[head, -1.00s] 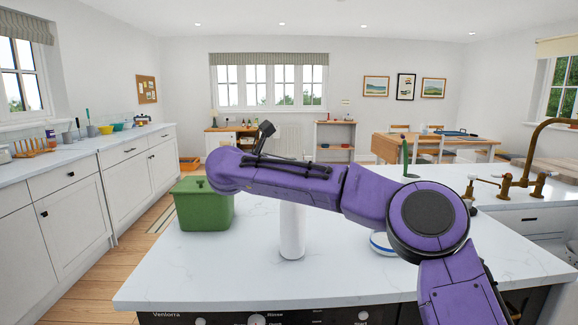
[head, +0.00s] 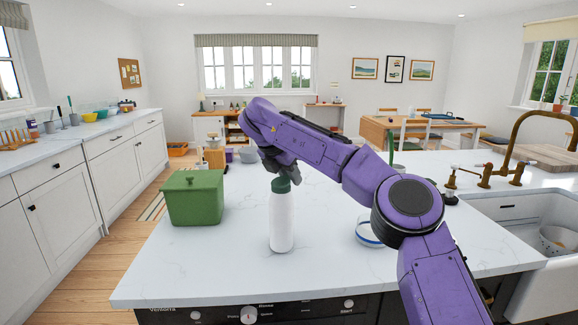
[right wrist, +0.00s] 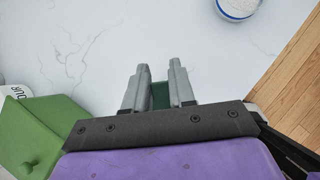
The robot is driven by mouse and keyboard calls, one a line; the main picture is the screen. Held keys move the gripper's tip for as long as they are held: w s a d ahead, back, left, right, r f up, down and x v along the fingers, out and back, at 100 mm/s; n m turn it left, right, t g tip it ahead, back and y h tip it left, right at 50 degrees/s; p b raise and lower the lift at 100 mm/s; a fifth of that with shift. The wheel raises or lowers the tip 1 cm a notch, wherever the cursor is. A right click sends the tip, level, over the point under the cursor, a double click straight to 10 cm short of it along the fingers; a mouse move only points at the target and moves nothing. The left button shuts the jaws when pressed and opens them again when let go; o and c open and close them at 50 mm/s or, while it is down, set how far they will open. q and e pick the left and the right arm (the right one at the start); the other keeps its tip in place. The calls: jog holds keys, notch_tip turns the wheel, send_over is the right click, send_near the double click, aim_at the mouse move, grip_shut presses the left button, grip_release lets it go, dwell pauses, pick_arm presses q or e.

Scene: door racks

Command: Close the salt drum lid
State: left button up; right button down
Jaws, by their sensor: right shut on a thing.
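A tall white cylinder (head: 282,220), which I take for the salt drum, stands upright on the pale counter. Its dark green top or lid (head: 281,185) sits over it; I cannot tell whether this is seated fully. My right gripper (head: 282,177) reaches down to that green top from above. In the right wrist view my right gripper (right wrist: 160,80) has its fingers on either side of a dark green piece (right wrist: 159,97), and is shut on it. My left gripper is not in view.
A green lidded bin (head: 194,198) stands on the counter to the left, with a white lettered container (right wrist: 14,97) beside it in the wrist view. A blue-rimmed white dish (head: 369,233) sits to the right, partly behind my arm. The front counter is clear.

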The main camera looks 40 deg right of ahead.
aim_at(279, 182)
jog(key=shift+f+y+p, duration=0.3)
jog(key=shift+y+p, duration=0.05)
jog(key=shift+y, duration=0.35)
jog(key=shift+f, duration=0.1)
jog(key=c, duration=1)
grip_release()
jog(key=shift+d, duration=0.1)
jog(key=p+v, duration=0.1)
jog(key=v, duration=0.9)
jog(key=shift+w+r+p, duration=0.1)
jog(key=shift+r+p, duration=0.15)
jog(key=shift+p, duration=0.15)
